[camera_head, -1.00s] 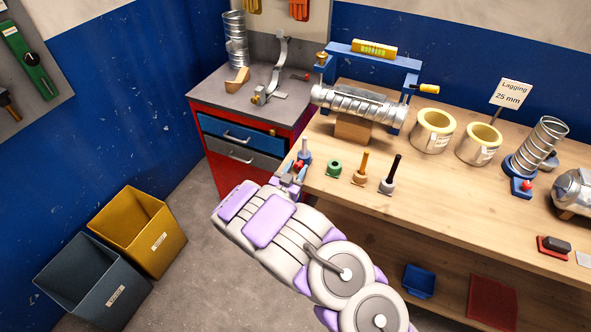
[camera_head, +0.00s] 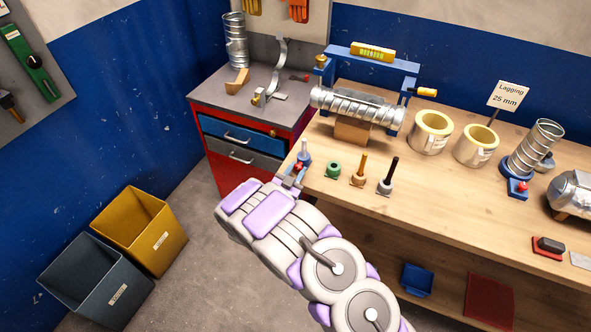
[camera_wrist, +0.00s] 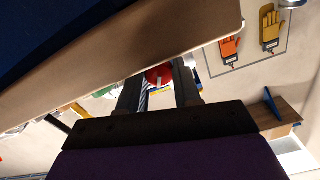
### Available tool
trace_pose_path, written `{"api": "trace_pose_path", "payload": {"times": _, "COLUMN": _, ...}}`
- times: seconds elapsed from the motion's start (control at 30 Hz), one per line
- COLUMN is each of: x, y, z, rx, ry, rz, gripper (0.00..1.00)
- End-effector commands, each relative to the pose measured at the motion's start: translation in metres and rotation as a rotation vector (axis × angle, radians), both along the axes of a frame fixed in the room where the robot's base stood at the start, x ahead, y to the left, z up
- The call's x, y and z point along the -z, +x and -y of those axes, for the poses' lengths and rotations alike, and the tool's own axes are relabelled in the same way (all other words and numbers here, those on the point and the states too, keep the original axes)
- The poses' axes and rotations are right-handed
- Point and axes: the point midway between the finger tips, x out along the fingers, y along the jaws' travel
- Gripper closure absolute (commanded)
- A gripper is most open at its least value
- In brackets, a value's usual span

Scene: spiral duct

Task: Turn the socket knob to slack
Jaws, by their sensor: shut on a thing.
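A blue socket (camera_head: 305,157) with an upright pale rod stands at the near left corner of the workbench. Its red knob (camera_head: 298,167) faces the bench edge. My gripper (camera_head: 292,177) is at this knob, reaching in from below and in front. In the wrist view the red knob (camera_wrist: 158,75) shows between the two dark fingers, and my gripper (camera_wrist: 160,92) is shut on it. The fingers hide part of the knob, and its turn angle cannot be read. A second blue socket (camera_head: 520,193) with a red knob holds a tilted spiral duct (camera_head: 535,148) at the right.
Green, orange and black-handled tools (camera_head: 359,169) stand just right of my gripper. A blue frame with a spiral duct (camera_head: 355,107) stands behind. The bench edge (camera_wrist: 120,50) passes close to my gripper. Two bins (camera_head: 140,232) stand on the floor at left.

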Motion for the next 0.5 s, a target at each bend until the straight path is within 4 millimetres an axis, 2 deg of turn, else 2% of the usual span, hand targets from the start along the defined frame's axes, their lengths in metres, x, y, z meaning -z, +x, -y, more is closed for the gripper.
{"api": "trace_pose_path", "payload": {"times": 0.13, "x": -0.0008, "y": 0.0004, "z": -0.0014, "rx": -0.002, "ry": -0.001, "rz": 0.003, "gripper": 0.98}}
{"api": "trace_pose_path", "payload": {"times": 0.17, "x": -0.0008, "y": 0.0003, "z": -0.0015, "rx": -0.003, "ry": -0.001, "rz": 0.003, "gripper": 0.65}}
{"api": "trace_pose_path", "payload": {"times": 0.4, "x": -0.0004, "y": 0.0002, "z": -0.0007, "rx": -0.002, "ry": -0.001, "rz": 0.001, "gripper": 0.42}}
{"api": "trace_pose_path", "payload": {"times": 0.5, "x": -0.0003, "y": 0.0003, "z": -0.0002, "rx": -0.002, "ry": -0.001, "rz": 0.001, "gripper": 0.42}}
